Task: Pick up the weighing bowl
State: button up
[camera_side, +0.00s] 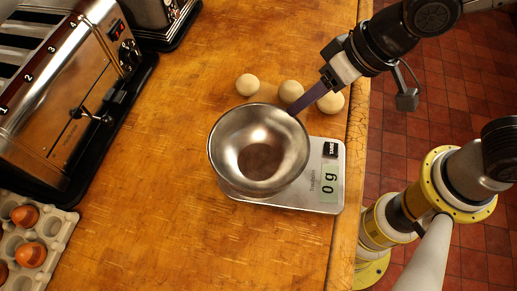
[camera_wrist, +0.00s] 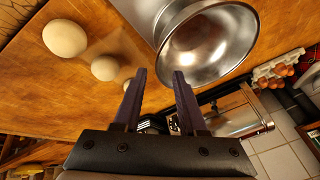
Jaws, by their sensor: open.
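The weighing bowl (camera_side: 228,150) is a shiny, empty-looking metal bowl standing upright on a kitchen scale (camera_side: 328,165) whose display reads 0 g. In the wrist view the bowl (camera_wrist: 212,45) is at the upper right, with the pale scale plate (camera_wrist: 140,12) beside it. My gripper (camera_side: 292,112) reaches in from the upper right, its fingertips at the bowl's upper right rim. In the wrist view my gripper (camera_wrist: 159,74) is open, with nothing held; the right fingertip overlaps the bowl's rim and the left one is outside it. I cannot tell whether they touch.
Three pale egg-like balls (camera_side: 290,92) lie in a row just behind the bowl, one close by my gripper. A toaster (camera_side: 75,90) and an egg tray (camera_side: 62,228) stand at the left. The wooden counter (camera_side: 150,190) is clear left of the bowl; its edge runs right of the scale.

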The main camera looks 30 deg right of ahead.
aim_at(294, 118)
jog(key=x, duration=0.5)
jog(key=shift+s+f, duration=0.35)
jog(key=shift+w+a+f, duration=0.2)
jog(key=shift+f, duration=0.3)
jog(key=shift+c, duration=0.3)
grip_shut()
dwell(0.4)
